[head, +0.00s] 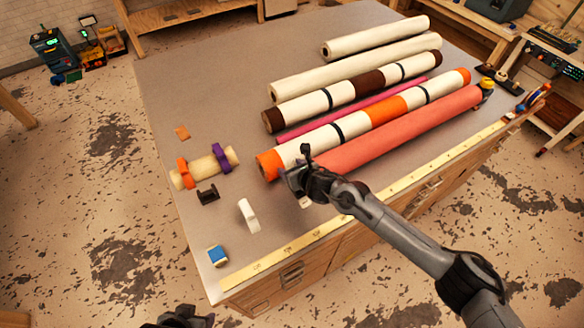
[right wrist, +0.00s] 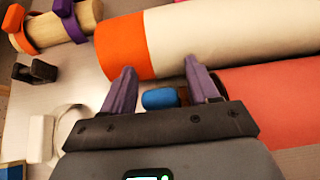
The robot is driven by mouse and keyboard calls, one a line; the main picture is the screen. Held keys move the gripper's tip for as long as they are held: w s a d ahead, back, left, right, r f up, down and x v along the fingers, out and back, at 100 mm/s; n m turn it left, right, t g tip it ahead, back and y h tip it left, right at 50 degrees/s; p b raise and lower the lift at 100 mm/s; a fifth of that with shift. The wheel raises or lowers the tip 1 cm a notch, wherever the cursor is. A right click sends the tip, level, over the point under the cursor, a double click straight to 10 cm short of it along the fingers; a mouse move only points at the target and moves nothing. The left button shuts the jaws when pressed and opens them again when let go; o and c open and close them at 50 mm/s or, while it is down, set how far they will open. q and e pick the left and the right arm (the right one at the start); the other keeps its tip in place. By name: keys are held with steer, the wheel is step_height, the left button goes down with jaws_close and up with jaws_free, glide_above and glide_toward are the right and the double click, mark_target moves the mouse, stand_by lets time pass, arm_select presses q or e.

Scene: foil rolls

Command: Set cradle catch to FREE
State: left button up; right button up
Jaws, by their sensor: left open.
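No FREE marking is readable, and I cannot tell for certain which part is the cradle catch. A small blue piece (right wrist: 160,98) shows in the right wrist view between my right fingertips, beside the orange end of the striped roll (head: 330,127). My right gripper (head: 296,172) is at the near end of the rolls in the head view. In the right wrist view its purple fingers (right wrist: 160,75) are apart, and I see nothing clamped. The gripper hides what lies under it in the head view. My left gripper (head: 184,318) is open at the bottom edge, off the table.
A short roll (head: 207,164) with orange and purple bands, a dark bracket (head: 207,195), a white loop (head: 248,215) and a blue-white block (head: 217,256) lie at left. A salmon roll (head: 400,130) and several other rolls lie right. A yellow ruler (head: 330,230) runs along the front edge.

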steer(key=v, duration=1)
steer(key=shift+s+d+r, duration=0.15)
steer(key=shift+s+r, duration=0.1)
steer(key=shift+s, duration=0.05)
